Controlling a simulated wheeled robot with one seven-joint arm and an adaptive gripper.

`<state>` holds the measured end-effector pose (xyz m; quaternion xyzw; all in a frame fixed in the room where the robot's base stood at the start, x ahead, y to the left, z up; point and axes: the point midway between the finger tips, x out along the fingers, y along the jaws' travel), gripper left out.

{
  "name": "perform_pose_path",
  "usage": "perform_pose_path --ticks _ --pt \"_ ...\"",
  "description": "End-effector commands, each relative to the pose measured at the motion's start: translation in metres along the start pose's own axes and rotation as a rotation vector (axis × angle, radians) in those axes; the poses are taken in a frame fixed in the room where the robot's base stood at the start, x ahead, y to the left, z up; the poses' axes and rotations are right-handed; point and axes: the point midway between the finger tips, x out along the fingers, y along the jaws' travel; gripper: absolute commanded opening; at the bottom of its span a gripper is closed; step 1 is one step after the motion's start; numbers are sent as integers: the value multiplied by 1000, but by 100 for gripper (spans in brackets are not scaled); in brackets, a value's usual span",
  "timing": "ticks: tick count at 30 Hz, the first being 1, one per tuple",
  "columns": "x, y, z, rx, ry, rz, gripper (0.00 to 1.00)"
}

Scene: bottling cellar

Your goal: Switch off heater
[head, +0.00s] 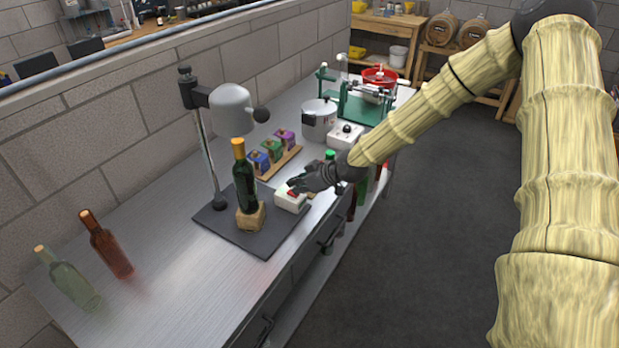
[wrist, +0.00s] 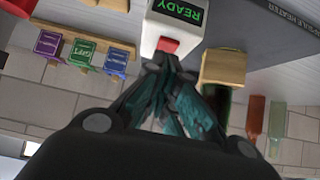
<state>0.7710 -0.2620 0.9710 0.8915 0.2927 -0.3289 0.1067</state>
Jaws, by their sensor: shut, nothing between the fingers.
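The capsule heater has a grey rounded head (head: 230,108) on a post above a dark base plate (head: 272,238). Its white control box (head: 288,204) stands on the plate. In the wrist view the control box (wrist: 151,32) has a green READY display (wrist: 176,11) and a red switch (wrist: 167,45). My gripper (head: 295,186) is shut and empty at the switch. In the wrist view its fingertips (wrist: 162,62) are right at the switch's edge; I cannot tell whether they touch it. The switch is partly hidden in the head view.
A dark bottle (head: 244,180) stands on a wooden block (head: 250,217) beside the control box. Coloured boxes (head: 272,150) sit on a wooden strip behind. A metal pot (head: 318,120) and another white box (head: 345,135) stand farther back. Two bottles (head: 107,246) stand at the left.

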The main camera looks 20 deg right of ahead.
Motion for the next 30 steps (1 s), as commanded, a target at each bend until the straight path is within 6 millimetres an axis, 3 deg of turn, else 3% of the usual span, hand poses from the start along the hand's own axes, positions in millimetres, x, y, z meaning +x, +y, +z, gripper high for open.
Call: perform_pose_path --ticks 7,30 --pt "-24 -3 -31 -6 0 -7 0" --pt "-90 -2 -22 -5 2 -4 0"
